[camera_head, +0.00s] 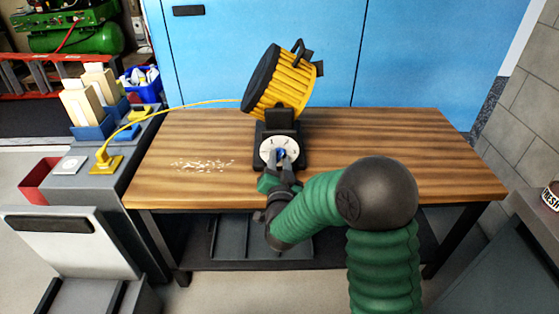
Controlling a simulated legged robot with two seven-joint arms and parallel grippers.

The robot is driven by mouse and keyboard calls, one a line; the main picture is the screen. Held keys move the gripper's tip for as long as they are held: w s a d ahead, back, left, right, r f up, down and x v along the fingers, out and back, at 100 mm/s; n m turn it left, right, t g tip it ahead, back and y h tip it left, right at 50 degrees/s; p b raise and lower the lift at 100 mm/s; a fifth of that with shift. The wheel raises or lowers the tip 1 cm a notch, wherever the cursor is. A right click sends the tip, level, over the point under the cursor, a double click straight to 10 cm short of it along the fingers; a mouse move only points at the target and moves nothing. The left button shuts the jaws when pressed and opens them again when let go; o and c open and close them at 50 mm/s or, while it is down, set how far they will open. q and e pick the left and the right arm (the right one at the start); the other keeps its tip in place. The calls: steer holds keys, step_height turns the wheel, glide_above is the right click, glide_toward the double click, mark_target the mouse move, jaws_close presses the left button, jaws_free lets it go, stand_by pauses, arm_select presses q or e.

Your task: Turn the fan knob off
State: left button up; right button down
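The fan (285,85) has a yellow ribbed drum and a black base, and stands on the wooden table. A white dial (267,145) is on the front of its base, with a small blue knob (281,153) at the middle. My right gripper (282,157) is at the dial, with its fingers around the blue knob. Whether the fingers press on the knob is too small to tell. The gripper hides the lower part of the dial. My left gripper is not in view.
The table (400,150) is clear on the right; pale scraps (205,164) lie on its left. A yellow cord (180,107) runs from the fan to a yellow plug (106,163) on the grey cabinet at left. Blue cabinet doors (420,50) stand behind.

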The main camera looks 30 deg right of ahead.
steer(key=shift+n, duration=0.4)
steer(key=n+p, duration=0.3)
steer(key=n, duration=0.2)
steer(key=n+p, duration=0.4)
steer(key=n, duration=0.2)
steer(key=shift+r+n, duration=0.1)
steer(key=shift+n, duration=0.3)
steer(key=n+p, duration=0.2)
steer(key=n, duration=0.1)
steer(key=shift+n+p, duration=0.3)
steer(key=shift+p, duration=0.1)
steer(key=n+p, duration=0.2)
steer(key=n, duration=0.1)
steer(key=shift+a+n+p, duration=0.1)
steer(key=shift+n+p, duration=0.2)
steer(key=shift+p, duration=0.1)
steer(key=n+p, duration=0.2)
steer(key=n, duration=0.1)
steer(key=shift+f+n+p, duration=0.2)
steer(key=shift+n+p, duration=0.15)
steer(key=shift+n, duration=0.35)
steer(key=shift+f, duration=0.1)
